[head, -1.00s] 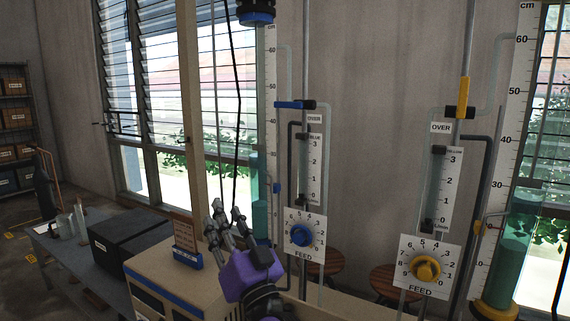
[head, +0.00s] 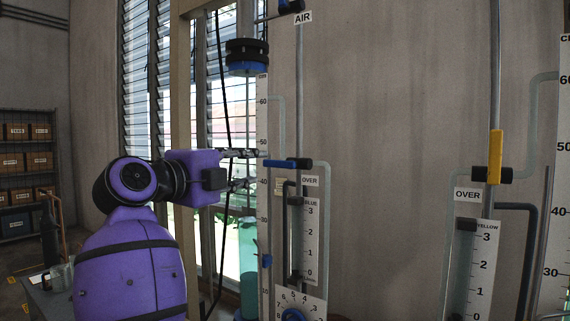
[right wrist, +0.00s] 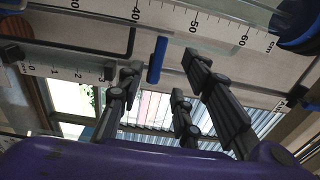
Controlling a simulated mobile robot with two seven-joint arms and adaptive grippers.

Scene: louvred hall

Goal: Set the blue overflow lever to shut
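The blue overflow lever (head: 280,164) lies horizontal on its black valve body (head: 304,163), left of the OVER label on the blue feed panel. It also shows in the right wrist view as a blue bar (right wrist: 157,60). My right gripper (head: 256,168) is open, its fingers pointing right at the lever's left end. In the right wrist view, the lever appears beyond and between the spread fingers (right wrist: 160,80), and nothing is held. Whether a fingertip touches the lever cannot be told. My left gripper is not in view.
A blue-ringed tube cap (head: 247,68) is above the gripper, and a scale strip (head: 263,215) runs behind the fingertips. Thin pipes surround the valve. A yellow upright lever (head: 495,155) is at the right. The wall between the panels is bare.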

